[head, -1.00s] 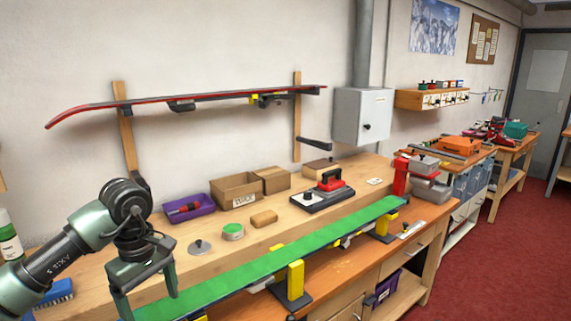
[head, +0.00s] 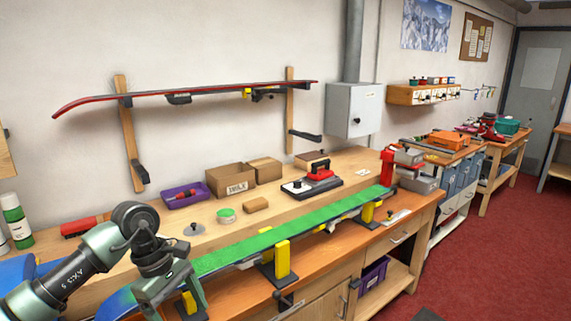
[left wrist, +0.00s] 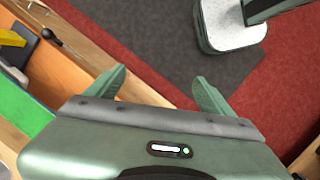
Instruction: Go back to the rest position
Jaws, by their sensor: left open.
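My left gripper (head: 172,298) is at the lower left of the head view, by the near left part of the green-topped ski (head: 265,242), partly cut off by the frame's bottom. In the left wrist view its two fingers (left wrist: 160,80) are spread apart with nothing between them, above the red and dark grey floor. The ski lies base up along the bench in yellow-and-black supports (head: 282,258); its green end also shows in the left wrist view (left wrist: 18,108). My right gripper is not in view.
The wooden bench (head: 330,195) holds an iron (head: 318,175), a purple tray (head: 185,196), cardboard boxes (head: 230,179) and a tan block (head: 255,205). A red-edged ski (head: 200,92) hangs on the wall. Red floor (head: 495,255) is clear at the right.

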